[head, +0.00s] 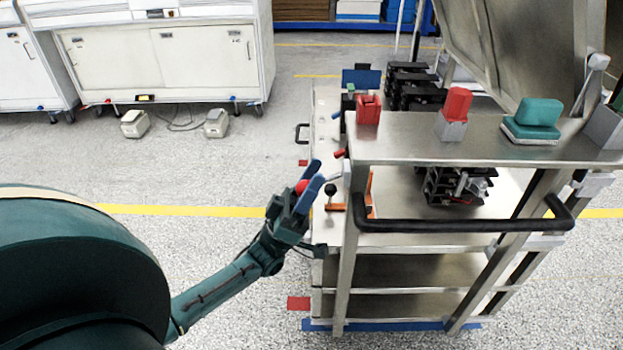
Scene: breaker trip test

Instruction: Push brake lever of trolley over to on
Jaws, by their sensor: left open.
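The steel trolley (440,145) stands at the right, with a black push handle (460,225) across its near side. My left gripper (314,176) is at the trolley's left edge, its blue fingers pointing up and right. It is open. A red ball knob (302,187) shows at the fingers, partly covered by them; I cannot tell whether they touch it. It may be the brake lever's end, but its shaft is hidden. Just right of the fingers, a black-knobbed lever (330,189) stands by an orange clamp-like part (335,207). I cannot read any on or off marking. My right gripper is not in view.
The trolley top carries a red block (368,109), a red-and-grey piece (456,108) and a teal piece (536,118). Black breaker-like units (408,85) are behind. White cabinets (160,55) stand at the back left. The floor left of the trolley is mostly clear.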

